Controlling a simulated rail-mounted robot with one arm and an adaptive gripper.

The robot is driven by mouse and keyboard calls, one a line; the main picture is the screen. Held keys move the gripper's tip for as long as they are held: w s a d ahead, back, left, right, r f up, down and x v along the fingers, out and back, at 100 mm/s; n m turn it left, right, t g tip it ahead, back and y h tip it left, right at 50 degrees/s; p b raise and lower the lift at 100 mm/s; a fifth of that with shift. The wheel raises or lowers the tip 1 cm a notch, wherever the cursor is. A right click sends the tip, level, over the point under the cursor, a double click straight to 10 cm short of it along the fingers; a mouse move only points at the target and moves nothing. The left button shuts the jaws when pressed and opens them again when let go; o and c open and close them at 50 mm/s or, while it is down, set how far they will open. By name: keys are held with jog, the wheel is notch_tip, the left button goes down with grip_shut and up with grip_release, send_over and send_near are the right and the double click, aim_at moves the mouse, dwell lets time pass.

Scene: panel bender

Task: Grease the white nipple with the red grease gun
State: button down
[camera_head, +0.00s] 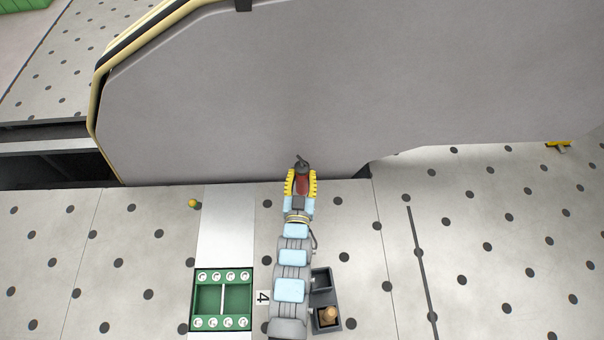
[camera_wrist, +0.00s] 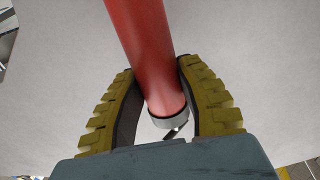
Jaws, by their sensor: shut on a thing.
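The red grease gun (camera_head: 303,185) is between the yellow fingers of my gripper (camera_head: 302,173), in front of the large grey machine panel. Its dark top end points up and to the left in the head view. In the wrist view, my gripper (camera_wrist: 157,82) is shut on the red barrel (camera_wrist: 143,40), with a finger pad on each side. The barrel's pale collar end faces the palm, and its other end runs out of the top of the frame. I cannot make out a white nipple in either view.
The grey machine panel (camera_head: 330,85) fills the upper head view. A green tray (camera_head: 222,275) with white rings lies at lower left. A dark two-part box (camera_head: 321,281) holding a brown object (camera_head: 327,316) stands right of my arm. A small yellow ball (camera_head: 193,203) lies left.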

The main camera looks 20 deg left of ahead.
aim_at(302, 167)
jog(key=shift+f, duration=0.15)
jog(key=shift+r+p, duration=0.75)
jog(key=shift+r, duration=2.85)
jog(key=shift+d, duration=0.1)
